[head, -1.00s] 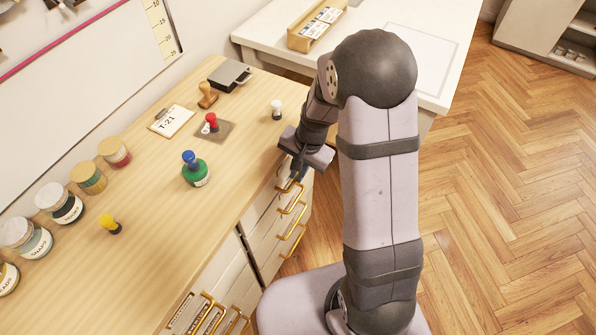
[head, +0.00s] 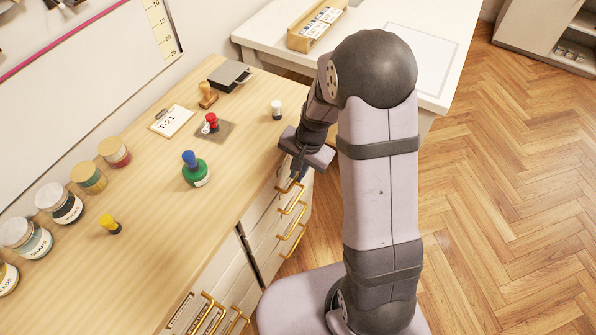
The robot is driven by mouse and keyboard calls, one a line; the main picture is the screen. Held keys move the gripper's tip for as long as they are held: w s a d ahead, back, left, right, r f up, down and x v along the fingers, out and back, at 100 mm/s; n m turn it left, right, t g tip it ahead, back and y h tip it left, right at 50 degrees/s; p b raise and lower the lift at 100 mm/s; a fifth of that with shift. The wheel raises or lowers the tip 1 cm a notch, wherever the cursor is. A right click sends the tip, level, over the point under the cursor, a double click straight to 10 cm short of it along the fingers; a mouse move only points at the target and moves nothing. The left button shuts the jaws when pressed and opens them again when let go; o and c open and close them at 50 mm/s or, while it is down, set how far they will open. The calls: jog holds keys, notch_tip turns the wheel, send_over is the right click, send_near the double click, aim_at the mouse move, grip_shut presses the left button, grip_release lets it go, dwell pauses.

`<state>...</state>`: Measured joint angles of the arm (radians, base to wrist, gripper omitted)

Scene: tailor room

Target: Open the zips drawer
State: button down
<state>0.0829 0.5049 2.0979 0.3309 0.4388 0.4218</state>
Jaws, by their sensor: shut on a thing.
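A wooden-topped desk (head: 150,255) has two stacks of pale drawers with brass handles on its front. My gripper (head: 296,176) is at the top handle (head: 289,187) of the far stack and is shut on it. The drawer fronts of this stack look flush, as far as I can see. Lower handles (head: 291,208) of the same stack hang below it. The near stack has several brass handles (head: 207,312) with label holders beside them. The labels are too small to read, so I cannot tell which drawer is the zips drawer.
On the desktop are a green bottle with a blue top (head: 195,170), a white-topped stamp (head: 277,109), a red stamp on a pad (head: 211,123), a clipboard (head: 171,121) and several jars (head: 68,204). A white table (head: 420,60) stands behind. The wooden floor (head: 500,200) at right is clear.

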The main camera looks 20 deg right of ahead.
dwell(0.4)
jog(key=s+d+b, duration=0.3)
jog(key=s+d, duration=1.2)
jog(key=shift+s+d, duration=0.2)
jog(key=shift+d, duration=0.1)
jog(key=c, duration=1.9)
grip_release()
jog(key=shift+b, duration=0.3)
jog(key=shift+o, duration=0.2)
jog(key=shift+r, duration=0.1)
notch_tip(320, 180, up, 7)
jog(key=s+p, duration=0.1)
jog(key=shift+d, duration=0.45)
